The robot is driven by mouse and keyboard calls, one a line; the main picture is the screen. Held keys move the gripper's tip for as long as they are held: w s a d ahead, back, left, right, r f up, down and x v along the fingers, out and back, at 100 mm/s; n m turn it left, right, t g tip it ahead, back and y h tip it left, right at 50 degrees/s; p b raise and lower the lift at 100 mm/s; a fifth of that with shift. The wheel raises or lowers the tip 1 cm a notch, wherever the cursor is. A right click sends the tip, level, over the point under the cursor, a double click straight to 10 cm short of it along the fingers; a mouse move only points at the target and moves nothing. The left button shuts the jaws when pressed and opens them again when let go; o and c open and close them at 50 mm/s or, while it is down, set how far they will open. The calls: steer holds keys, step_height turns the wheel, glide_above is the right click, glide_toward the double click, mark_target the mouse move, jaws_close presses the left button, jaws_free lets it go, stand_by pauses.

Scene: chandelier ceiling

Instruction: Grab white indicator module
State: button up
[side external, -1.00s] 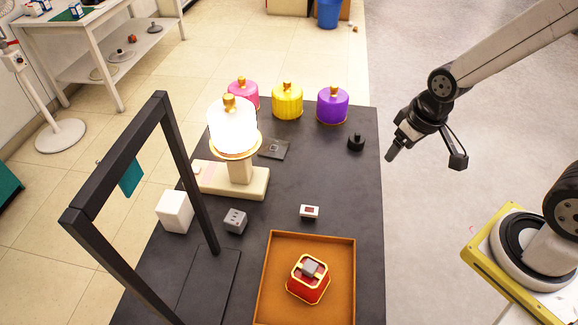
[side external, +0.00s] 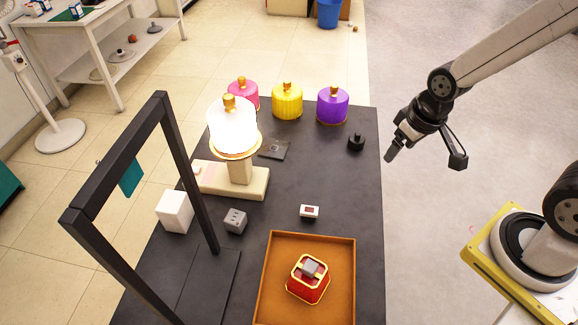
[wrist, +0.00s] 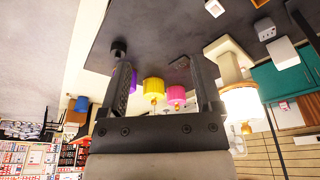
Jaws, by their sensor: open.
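The white indicator module (side external: 309,211) is a small white block with a dark red window on top. It lies on the dark table just behind the orange tray, in the side view. A small white piece at the top edge of the wrist view (wrist: 260,3) looks like it. My gripper (side external: 391,154) hangs beyond the table's right edge, above floor level and well apart from the module. In the wrist view its two fingers (wrist: 162,68) are spread wide with nothing held between them.
An orange tray (side external: 346,268) holds a red-and-gold lantern shade. A lit white lamp (side external: 233,131) stands left of centre. Pink, yellow and purple shades (side external: 333,106) line the back. A black knob (side external: 356,142), grey block (side external: 235,221), white cube (side external: 174,212) and black frame (side external: 116,164) also stand there.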

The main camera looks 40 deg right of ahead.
steer(key=n+g, duration=0.3)
steer(key=n, duration=0.6)
glide_above(309, 210)
steer(key=f, duration=1.6)
steer(key=shift+s+d+f, duration=0.2)
steer(key=shift+d, duration=0.05)
steer(key=shift+a+f, duration=0.2)
steer(key=shift+f, duration=0.2)
steer(key=shift+w+f, duration=0.1)
steer(key=shift+f, duration=1.2)
steer(key=shift+f, duration=0.15)
steer(key=shift+w+f, duration=0.1)
steer(key=shift+f, duration=2.35)
